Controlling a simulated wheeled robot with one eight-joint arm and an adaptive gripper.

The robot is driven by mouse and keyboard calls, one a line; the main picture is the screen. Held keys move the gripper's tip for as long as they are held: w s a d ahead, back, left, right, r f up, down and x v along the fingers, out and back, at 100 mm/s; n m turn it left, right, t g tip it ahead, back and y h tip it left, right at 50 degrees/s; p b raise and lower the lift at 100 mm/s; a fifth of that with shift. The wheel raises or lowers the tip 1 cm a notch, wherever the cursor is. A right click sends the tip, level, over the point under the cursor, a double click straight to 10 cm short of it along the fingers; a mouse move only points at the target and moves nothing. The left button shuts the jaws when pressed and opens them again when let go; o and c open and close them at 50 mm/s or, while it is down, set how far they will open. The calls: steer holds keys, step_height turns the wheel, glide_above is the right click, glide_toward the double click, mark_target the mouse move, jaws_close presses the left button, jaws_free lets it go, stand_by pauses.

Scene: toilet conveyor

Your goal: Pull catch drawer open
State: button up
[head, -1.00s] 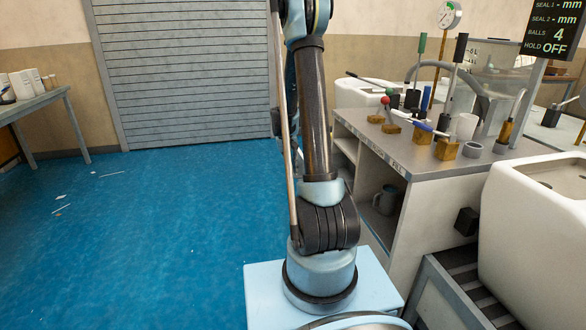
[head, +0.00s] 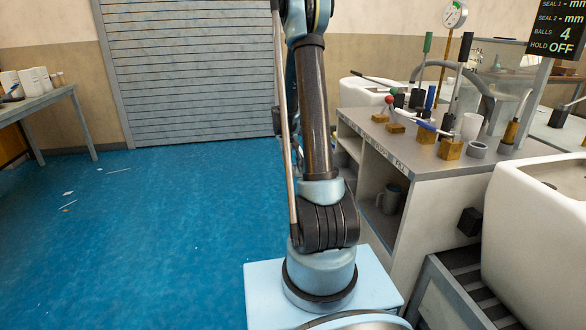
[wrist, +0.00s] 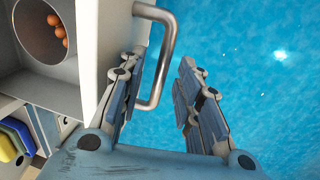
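In the wrist view, a metal bar handle (wrist: 167,57) stands out from a pale box front (wrist: 115,45), which I take to be the catch drawer. My gripper (wrist: 162,66) is open, with a wide gap between its fingers. The handle's long bar lies between the two fingers in the picture, closer to the left finger. Whether the left finger touches it I cannot tell. A round opening (wrist: 28,22) at the left holds several orange balls (wrist: 58,28). In the head view the gripper and handle are out of sight.
A grey-topped bench (head: 425,160) with levers and an open shelf stands right of my arm. A white basin (head: 530,225) is at the right edge. A side table (head: 45,100) stands far left. The blue floor (head: 170,230) at left is clear except for small scraps.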

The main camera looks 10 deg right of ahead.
step_height(320, 180, up, 12)
steer(key=a, duration=0.2)
steer(key=shift+f, duration=0.15)
steer(key=shift+a, duration=0.1)
stand_by(0.4)
steer(key=s+a+r+t+y, duration=0.1)
steer(key=s+r, duration=0.2)
steer(key=s, duration=0.8)
steer(key=s+r, duration=0.4)
steer(key=s, duration=0.7)
steer(key=s+a+f, duration=0.1)
steer(key=s+f, duration=0.3)
steer(key=s, duration=0.5)
steer(key=s+f+t+y, duration=0.1)
steer(key=s+f, duration=0.3)
steer(key=s, duration=0.4)
steer(key=shift+s+a, duration=0.4)
